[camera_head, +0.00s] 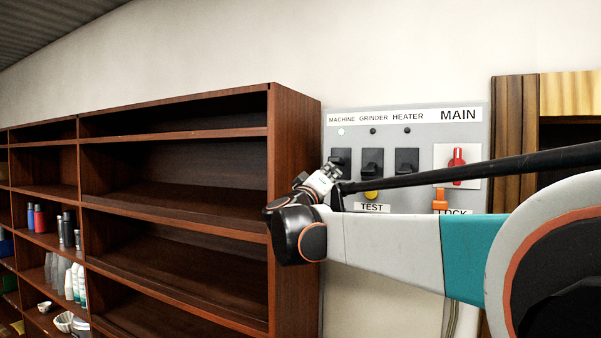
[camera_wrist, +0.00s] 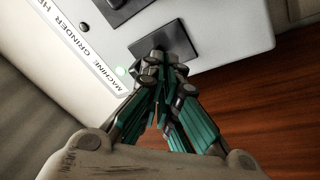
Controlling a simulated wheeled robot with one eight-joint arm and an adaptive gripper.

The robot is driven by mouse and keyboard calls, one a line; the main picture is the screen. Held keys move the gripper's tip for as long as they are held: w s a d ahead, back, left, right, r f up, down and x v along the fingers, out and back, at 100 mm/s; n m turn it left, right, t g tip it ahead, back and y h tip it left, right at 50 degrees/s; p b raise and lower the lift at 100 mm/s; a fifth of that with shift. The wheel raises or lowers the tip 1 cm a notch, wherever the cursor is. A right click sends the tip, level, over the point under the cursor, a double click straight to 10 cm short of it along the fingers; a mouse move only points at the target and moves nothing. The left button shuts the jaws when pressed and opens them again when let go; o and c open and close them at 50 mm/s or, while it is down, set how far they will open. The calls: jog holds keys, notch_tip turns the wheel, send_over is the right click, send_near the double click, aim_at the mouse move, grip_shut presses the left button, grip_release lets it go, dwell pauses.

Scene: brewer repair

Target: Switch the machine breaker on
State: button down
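The grey breaker panel (camera_head: 450,130) hangs on the wall, with labels MACHINE, GRINDER, HEATER and MAIN. The grinder breaker (camera_head: 372,160) and heater breaker (camera_head: 407,160) are to the right.
A brown shelf unit (camera_head: 296,200) stands close to the panel's left. A red main switch (camera_head: 457,158), an orange lock (camera_head: 440,200) and a yellow test button (camera_head: 371,196) are on the panel. A wooden cabinet (camera_head: 515,120) stands at the right.

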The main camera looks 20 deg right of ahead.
jog(key=shift+s+d+f+b, duration=0.15)
jog(key=shift+f+b, duration=0.15)
jog(key=shift+f, duration=0.55)
jog(key=s+a, duration=0.4)
jog(key=a, duration=0.2)
jog(key=shift+s, duration=0.25)
